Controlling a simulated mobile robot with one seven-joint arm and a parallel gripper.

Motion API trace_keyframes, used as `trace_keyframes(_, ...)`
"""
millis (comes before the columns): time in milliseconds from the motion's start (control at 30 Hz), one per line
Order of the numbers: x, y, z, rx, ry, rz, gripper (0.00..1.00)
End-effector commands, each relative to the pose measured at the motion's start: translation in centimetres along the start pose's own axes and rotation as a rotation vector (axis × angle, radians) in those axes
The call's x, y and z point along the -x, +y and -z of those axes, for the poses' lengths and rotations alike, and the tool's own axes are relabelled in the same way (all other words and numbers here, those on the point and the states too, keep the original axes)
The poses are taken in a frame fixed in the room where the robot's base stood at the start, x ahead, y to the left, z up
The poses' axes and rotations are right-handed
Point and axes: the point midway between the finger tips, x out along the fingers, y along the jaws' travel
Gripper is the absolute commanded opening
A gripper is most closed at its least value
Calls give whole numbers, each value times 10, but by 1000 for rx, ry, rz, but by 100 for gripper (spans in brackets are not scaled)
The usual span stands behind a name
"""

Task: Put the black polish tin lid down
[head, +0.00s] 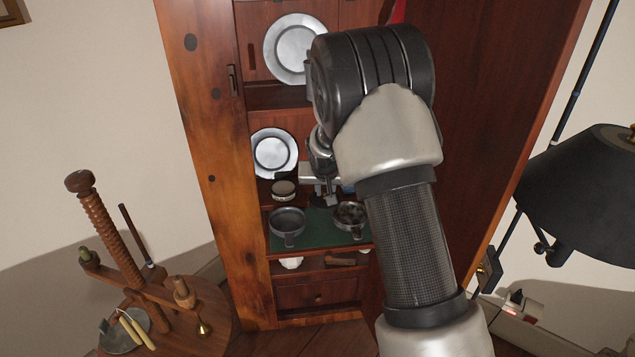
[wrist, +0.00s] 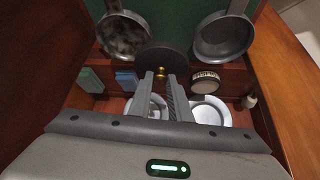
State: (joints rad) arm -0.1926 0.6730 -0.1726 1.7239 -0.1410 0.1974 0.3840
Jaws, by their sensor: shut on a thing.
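The black polish tin lid (wrist: 163,57) is a dark round disc with a small brass knob. In the wrist view my gripper (wrist: 162,76) is shut on it at the knob, and the disc lies just beyond the fingertips. Whether the lid touches anything beneath it cannot be told. A round tin with a pale, lettered side (wrist: 205,83) stands beside the fingers; it also shows in the head view (head: 284,189). In the head view my gripper (head: 326,190) is inside the shelves, partly hidden by my arm, and the lid is hard to make out.
Two pewter handled bowls (head: 288,222) (head: 350,214) stand on a green mat (head: 318,229) on the shelf. Pewter plates (head: 274,152) lean behind. Green (wrist: 91,80) and blue (wrist: 126,81) blocks sit close by. Wooden side walls (head: 203,150) bound the space.

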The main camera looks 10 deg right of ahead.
Motion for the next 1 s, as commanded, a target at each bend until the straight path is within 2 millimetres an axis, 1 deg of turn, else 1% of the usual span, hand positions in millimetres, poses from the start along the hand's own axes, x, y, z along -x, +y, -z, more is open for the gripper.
trace_keyframes(33, -10, -2, 12, -1, 2, 0, 0)
trace_keyframes(300, -48, -14, 70, 0, 0, 1, 0)
trace_keyframes(500, -67, -20, 102, 2, 1, 1, 0)
trace_keyframes(600, -73, -22, 112, 1, -1, 1, 0)
trace_keyframes(700, -85, -22, 102, 3, -3, 0, 0)
trace_keyframes(867, -91, -22, 98, 3, -2, 0, 0)
trace_keyframes(1000, -107, -22, 87, 4, -4, 0, 0)
